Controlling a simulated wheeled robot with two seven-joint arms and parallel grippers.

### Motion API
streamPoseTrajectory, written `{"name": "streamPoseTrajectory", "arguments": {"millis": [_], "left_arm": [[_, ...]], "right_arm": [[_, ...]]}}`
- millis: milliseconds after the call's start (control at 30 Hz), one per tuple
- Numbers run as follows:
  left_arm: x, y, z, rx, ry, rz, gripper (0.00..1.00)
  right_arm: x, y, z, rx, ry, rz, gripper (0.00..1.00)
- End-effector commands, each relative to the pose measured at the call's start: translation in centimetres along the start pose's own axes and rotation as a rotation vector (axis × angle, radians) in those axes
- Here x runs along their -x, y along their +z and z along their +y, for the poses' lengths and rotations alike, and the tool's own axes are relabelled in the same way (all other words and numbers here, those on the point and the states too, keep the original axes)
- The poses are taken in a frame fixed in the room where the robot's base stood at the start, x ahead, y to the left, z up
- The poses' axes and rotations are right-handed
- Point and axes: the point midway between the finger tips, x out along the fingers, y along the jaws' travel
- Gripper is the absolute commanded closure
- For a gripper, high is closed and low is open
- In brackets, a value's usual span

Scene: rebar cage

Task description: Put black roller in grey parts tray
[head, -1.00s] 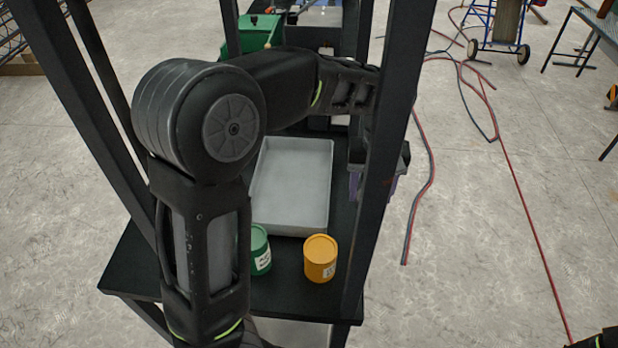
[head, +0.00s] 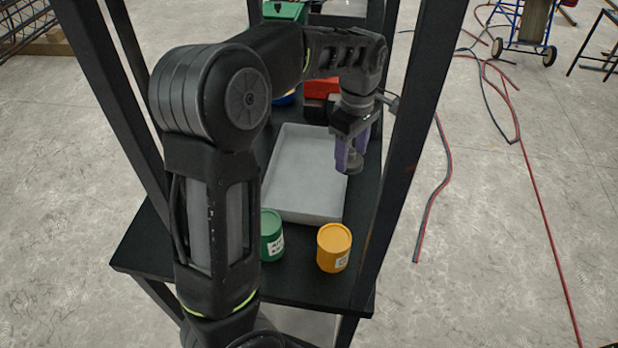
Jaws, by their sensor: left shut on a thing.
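The grey parts tray (head: 300,206) lies on the black shelf of the rack and its inside looks empty where I can see it. My left gripper (head: 351,158), with purple fingers, points down over the tray's right edge. It is shut on the black roller (head: 353,169), a small dark piece showing at the fingertips. Much of the roller is hidden by the fingers. Whether it is just above or beyond the tray's rim is hard to tell. My right gripper is out of view.
A green can (head: 271,236) and a yellow can (head: 334,248) stand in front of the tray. A red bin (head: 320,88) is behind it. Dark rack posts (head: 418,130) rise on both sides. Hoses (head: 441,190) lie on the floor at right.

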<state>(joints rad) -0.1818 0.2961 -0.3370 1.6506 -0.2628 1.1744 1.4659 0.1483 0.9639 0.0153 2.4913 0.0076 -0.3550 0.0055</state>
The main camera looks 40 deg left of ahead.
Motion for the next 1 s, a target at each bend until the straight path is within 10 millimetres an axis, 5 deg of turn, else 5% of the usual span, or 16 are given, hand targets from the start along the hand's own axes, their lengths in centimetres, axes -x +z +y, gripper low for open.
{"name": "streamPoseTrajectory", "arguments": {"millis": [100, 333, 800, 1000], "left_arm": [[-0.3, -4.5, -0.3, 0.359, 0.002, 0.002, 1.00], [-0.1, -9.9, -1.2, 0.845, 0.004, 0.006, 1.00], [-0.1, -11.1, -1.6, 0.964, 0.005, 0.007, 1.00], [-2.2, -11.1, -1.6, 0.963, 0.000, 0.008, 1.00]], "right_arm": [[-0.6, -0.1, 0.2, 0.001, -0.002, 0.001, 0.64], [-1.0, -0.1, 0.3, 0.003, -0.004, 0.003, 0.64], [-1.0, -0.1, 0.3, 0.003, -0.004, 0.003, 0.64], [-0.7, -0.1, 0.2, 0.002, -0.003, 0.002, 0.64]]}}
